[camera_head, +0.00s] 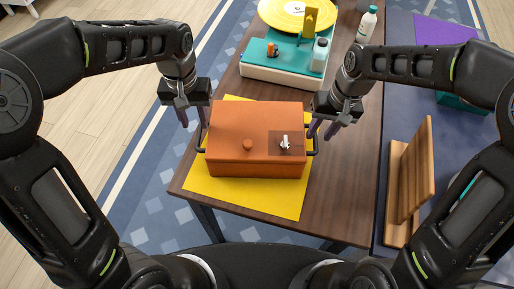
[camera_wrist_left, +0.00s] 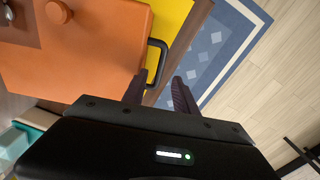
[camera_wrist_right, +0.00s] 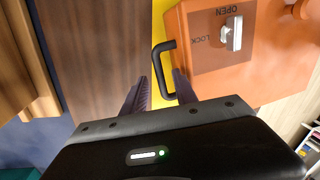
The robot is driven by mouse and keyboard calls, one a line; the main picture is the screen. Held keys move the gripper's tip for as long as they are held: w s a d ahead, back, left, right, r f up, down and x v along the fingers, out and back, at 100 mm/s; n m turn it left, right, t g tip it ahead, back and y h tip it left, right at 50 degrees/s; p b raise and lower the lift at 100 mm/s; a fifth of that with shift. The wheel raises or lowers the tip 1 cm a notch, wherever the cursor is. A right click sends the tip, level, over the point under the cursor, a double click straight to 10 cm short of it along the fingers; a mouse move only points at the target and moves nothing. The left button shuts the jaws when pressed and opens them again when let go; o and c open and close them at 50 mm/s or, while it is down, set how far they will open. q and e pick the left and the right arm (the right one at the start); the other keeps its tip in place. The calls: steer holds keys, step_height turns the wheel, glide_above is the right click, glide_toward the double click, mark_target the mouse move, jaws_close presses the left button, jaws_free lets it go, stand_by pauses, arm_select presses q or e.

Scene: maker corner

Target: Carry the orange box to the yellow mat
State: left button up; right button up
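The orange box (camera_head: 240,128) sits upright on the yellow mat (camera_head: 262,200), with mat showing in front and at both sides. It has a round knob, a silver latch (camera_wrist_right: 232,34) marked OPEN and LOCK, and a dark handle on each side. My left gripper (camera_head: 192,119) is open at the left handle (camera_wrist_left: 163,58); its fingers are apart, with the handle's end close to one finger. My right gripper (camera_head: 321,129) is open at the right handle (camera_wrist_right: 159,70), its fingers spread on either side of it. Neither grips a handle.
A teal turntable (camera_head: 283,58) with a yellow disc stands at the back of the wooden table (camera_head: 352,150). A white bottle (camera_head: 367,24) is behind right. A wooden stand (camera_head: 408,190) is at right. Table surface right of the mat is clear.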

step_height(320, 180, up, 8)
steer(key=d, duration=0.1)
steer(key=shift+d+f, duration=0.2)
steer(key=shift+f, duration=0.05)
stand_by(0.4)
